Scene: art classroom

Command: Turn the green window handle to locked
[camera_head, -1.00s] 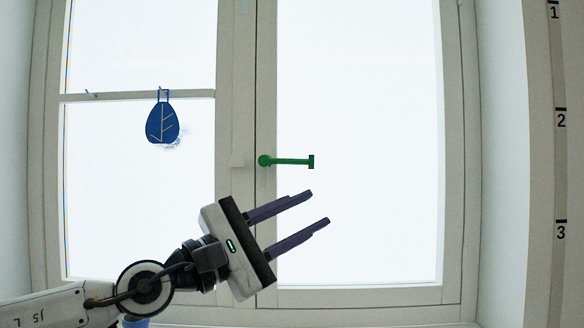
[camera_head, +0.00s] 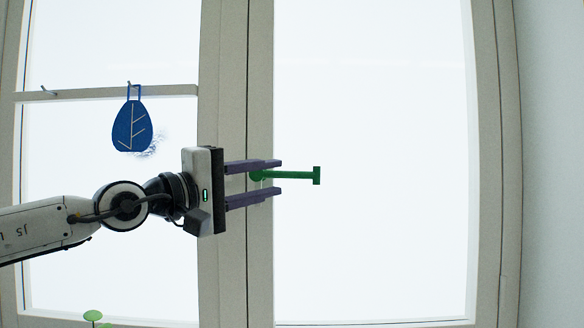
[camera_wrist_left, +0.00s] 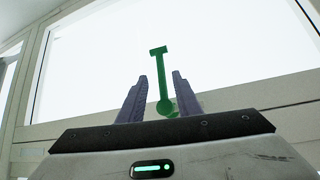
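The green window handle (camera_head: 290,175) sticks out level to the right from its round base on the middle window frame, with a short crossbar at its free end. My left gripper (camera_head: 277,179) is open, its two purple fingers level, one above and one below the handle's base end in the head view. In the left wrist view the handle (camera_wrist_left: 158,75) shows between and beyond the spread fingers (camera_wrist_left: 159,85). Neither finger clearly touches it, and the depth gap is hard to tell. My right gripper is not in view.
A green rounded thing (camera_head: 93,316) shows at the bottom left.

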